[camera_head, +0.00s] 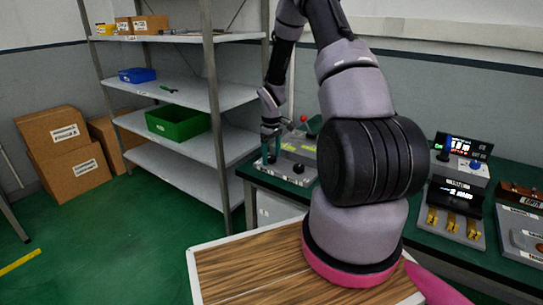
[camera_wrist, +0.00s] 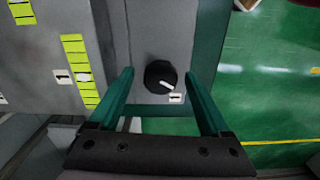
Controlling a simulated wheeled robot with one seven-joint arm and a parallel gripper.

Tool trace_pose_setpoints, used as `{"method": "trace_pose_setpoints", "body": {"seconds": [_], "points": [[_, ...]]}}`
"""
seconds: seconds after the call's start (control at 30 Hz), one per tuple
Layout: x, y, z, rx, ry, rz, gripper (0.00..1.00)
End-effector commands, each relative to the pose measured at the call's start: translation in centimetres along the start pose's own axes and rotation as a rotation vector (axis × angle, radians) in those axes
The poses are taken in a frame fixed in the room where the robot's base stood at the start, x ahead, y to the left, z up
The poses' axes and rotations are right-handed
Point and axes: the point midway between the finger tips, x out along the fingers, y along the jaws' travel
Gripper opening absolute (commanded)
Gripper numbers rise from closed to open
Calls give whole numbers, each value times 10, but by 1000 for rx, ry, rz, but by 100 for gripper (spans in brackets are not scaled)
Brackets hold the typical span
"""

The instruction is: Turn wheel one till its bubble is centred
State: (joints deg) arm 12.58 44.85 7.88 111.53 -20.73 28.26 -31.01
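Wheel one is a small black round knob (camera_wrist: 160,77) with a white pointer line, on a grey panel beside a label "1" (camera_wrist: 176,98). A yellow-green level strip (camera_wrist: 74,48), also labelled "1" (camera_wrist: 63,77), lies to its left. A paler patch shows on the strip near that label, but I cannot tell surely if it is the bubble. My gripper (camera_wrist: 162,75) is open, with one teal finger on each side of the knob and gaps between. In the head view my gripper (camera_head: 270,148) is over the grey device (camera_head: 297,153), partly hidden by my arm.
A second yellow-green strip (camera_wrist: 21,10) is at the upper left of the wrist view. A red-knobbed lever (camera_head: 304,119) rises from the device's back. Other panels (camera_head: 455,205) stand right on the green bench. A shelf rack (camera_head: 185,91) is left; green floor (camera_wrist: 275,80) lies beyond the bench edge.

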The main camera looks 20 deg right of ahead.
Motion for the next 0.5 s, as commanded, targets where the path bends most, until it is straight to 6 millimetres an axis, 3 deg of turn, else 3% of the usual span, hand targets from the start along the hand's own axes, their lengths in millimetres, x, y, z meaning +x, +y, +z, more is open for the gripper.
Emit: {"method": "trace_pose_setpoints", "body": {"seconds": [0.27, 0.5], "points": [[-9, 0, 0, 1, 1, 1, 81], [-54, 1, -1, 1, 3, 3, 81]]}}
